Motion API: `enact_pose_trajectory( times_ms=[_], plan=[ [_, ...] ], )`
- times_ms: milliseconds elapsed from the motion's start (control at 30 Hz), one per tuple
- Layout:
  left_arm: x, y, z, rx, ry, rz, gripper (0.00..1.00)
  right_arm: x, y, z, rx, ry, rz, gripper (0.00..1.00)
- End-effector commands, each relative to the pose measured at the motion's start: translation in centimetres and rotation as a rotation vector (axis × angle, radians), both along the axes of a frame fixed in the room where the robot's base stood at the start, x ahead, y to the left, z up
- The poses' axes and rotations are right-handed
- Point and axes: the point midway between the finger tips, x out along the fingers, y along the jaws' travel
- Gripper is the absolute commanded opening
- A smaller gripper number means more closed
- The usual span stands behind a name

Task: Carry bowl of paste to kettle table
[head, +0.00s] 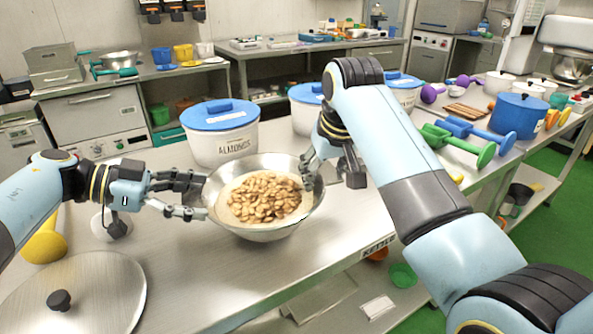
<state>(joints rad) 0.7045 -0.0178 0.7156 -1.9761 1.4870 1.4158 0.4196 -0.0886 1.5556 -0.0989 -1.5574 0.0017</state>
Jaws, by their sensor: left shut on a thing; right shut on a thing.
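A wide metal bowl (268,234) sits at the middle of the view, over the steel table (190,275). It holds pale paste (228,212) with a heap of brown almonds (268,198) on top. My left gripper (207,196) is shut on the bowl's left rim. My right gripper (308,180) is shut on the bowl's right rim, its fingers partly hidden by its own wrist. The bowl looks level. I cannot tell if its base touches the table. A label reading "KETTLE" (379,246) is on the table's front edge.
A white tub with blue lid marked almonds (222,145) stands just behind the bowl. A round metal lid (95,290) lies front left, near a yellow tool (44,245). Green and blue dumbbell-shaped tools (465,145) and a blue pot (518,115) stand at right.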

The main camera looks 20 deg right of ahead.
Motion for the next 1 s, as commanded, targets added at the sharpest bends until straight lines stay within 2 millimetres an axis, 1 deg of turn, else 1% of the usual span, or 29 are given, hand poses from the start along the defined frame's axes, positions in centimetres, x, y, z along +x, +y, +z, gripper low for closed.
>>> enact_pose_trajectory(
  times_ms=[33, 200, 233, 333, 400, 633, 733, 867, 1000],
  plan=[
    [-0.1, -0.9, -0.1, -0.019, -0.003, -0.009, 0.14, 0.0, 0.8, -0.6, 0.019, 0.000, 0.011, 0.00],
    [-0.1, -0.9, -1.2, -0.019, -0.002, -0.010, 0.14, 0.0, 0.8, -1.8, 0.019, 0.002, 0.011, 0.00],
    [-0.2, -0.9, -1.1, -0.017, 0.000, -0.009, 0.76, -0.1, 0.8, -1.6, 0.019, 0.005, 0.010, 0.56],
    [-0.2, -0.8, -1.0, -0.015, 0.001, -0.008, 0.89, -0.1, 0.8, -1.4, 0.019, 0.004, 0.009, 0.69],
    [-0.1, -0.7, -1.0, -0.014, 0.001, -0.007, 0.98, -0.1, 0.7, -1.4, 0.017, 0.003, 0.008, 0.76],
    [-0.1, -0.5, -1.1, -0.009, 0.001, -0.005, 0.98, -0.1, 0.5, -1.4, 0.013, 0.002, 0.006, 0.76],
    [-0.1, 0.0, -1.0, -0.008, 0.002, -0.004, 0.98, 0.0, 0.5, -1.4, 0.012, 0.002, 0.005, 0.76],
    [-0.1, 2.0, -0.3, -0.006, -0.001, -0.003, 0.98, 0.0, 0.4, -1.4, 0.011, 0.002, 0.005, 0.76],
    [-0.1, 5.0, 1.0, -0.006, -0.001, -0.003, 0.98, 0.0, 0.4, -1.4, 0.010, 0.002, 0.004, 0.76]
  ],
)
